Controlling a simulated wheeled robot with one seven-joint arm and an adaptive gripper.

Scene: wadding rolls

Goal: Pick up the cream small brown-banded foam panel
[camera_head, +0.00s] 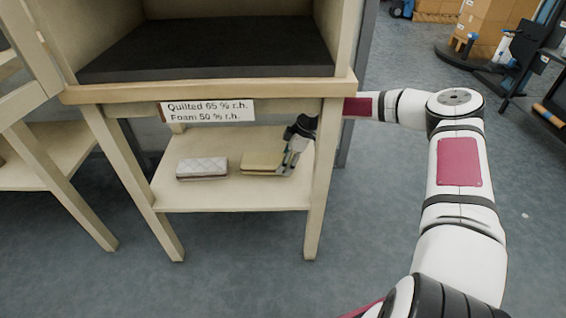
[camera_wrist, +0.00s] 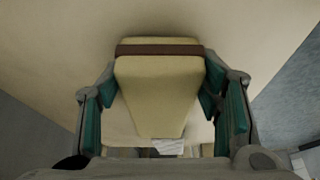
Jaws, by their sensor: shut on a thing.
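The cream foam panel (camera_head: 262,162) lies on the lower shelf under the table, toward its right side. In the wrist view the panel (camera_wrist: 158,88) shows a brown band (camera_wrist: 160,50) across one end. My gripper (camera_head: 288,163) reaches in from the right, past the right front leg, and is at the panel's right end. In the wrist view my gripper (camera_wrist: 162,100) has its teal-padded fingers on both sides of the panel, shut on it. The panel looks to be at shelf level; I cannot tell whether it touches the shelf.
A white quilted panel (camera_head: 202,168) lies left of the foam panel on the lower shelf (camera_head: 232,199). A label (camera_head: 207,111) hangs from the tabletop edge (camera_head: 210,91) above. Table legs (camera_head: 316,190) frame the shelf opening. Open floor (camera_head: 230,270) lies in front.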

